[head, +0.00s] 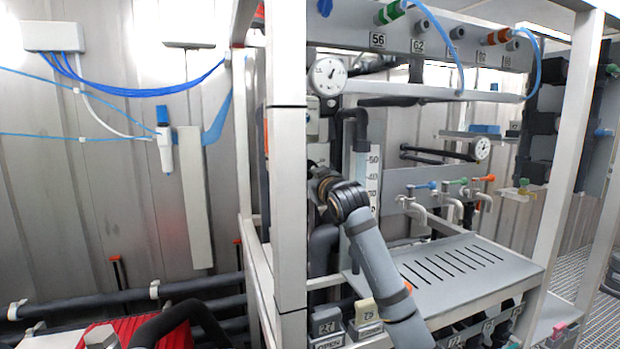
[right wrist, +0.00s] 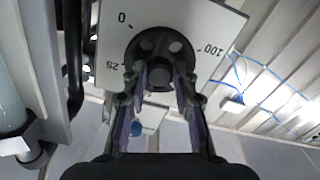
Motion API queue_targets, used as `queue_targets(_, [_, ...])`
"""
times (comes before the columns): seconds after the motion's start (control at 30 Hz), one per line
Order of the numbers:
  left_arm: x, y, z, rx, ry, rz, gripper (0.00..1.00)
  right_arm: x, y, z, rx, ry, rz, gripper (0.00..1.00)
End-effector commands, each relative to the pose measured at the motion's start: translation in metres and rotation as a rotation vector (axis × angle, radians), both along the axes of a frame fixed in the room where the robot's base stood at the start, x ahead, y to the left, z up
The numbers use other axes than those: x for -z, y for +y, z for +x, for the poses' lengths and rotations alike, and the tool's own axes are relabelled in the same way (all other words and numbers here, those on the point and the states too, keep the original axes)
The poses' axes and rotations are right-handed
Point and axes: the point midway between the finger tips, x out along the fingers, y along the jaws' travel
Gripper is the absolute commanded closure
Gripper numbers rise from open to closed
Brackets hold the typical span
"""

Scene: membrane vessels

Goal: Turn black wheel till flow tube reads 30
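The black wheel (right wrist: 160,42) shows in the right wrist view, a round dark disc with holes and a raised hub, on a white plate (right wrist: 215,25) marked 0, 25 and 100. My right gripper (right wrist: 161,78) faces it, fingers apart on either side of the hub; whether they touch it I cannot tell. In the head view my right gripper (head: 322,180) is at the frame, left of the flow tube's scale, and the wheel is hidden there. The flow tube (head: 361,165) stands upright beside a white scale with 50 and 40 legible. My wrist covers its lower part; the level is unclear.
A pale frame post (head: 287,150) stands left of my right gripper. A round gauge (head: 328,77) is above it. Small valves with coloured handles (head: 452,183) and a slotted grey shelf (head: 460,265) lie to the right. Dark pipes (head: 120,300) run along the lower left.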

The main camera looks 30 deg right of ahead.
Motion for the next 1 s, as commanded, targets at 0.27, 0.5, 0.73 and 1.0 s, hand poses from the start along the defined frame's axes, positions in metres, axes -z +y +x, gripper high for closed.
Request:
queue_targets(0.27, [0.000,0.001,0.007,0.001,-0.011,0.001,0.60,0.000,0.000,0.000,0.000,-0.001,0.006,1.00])
queue_targets(0.5, [0.018,0.001,0.010,0.001,-0.015,0.001,0.60,0.004,0.000,0.000,0.000,-0.067,0.275,1.00])
queue_targets(0.73, [0.024,0.001,0.009,0.001,-0.014,0.001,0.60,0.000,0.000,0.000,0.000,-0.106,0.440,1.00])
queue_targets(1.0, [0.023,0.001,0.008,0.001,-0.012,0.001,0.60,0.000,0.000,0.000,0.000,-0.105,0.440,0.69])
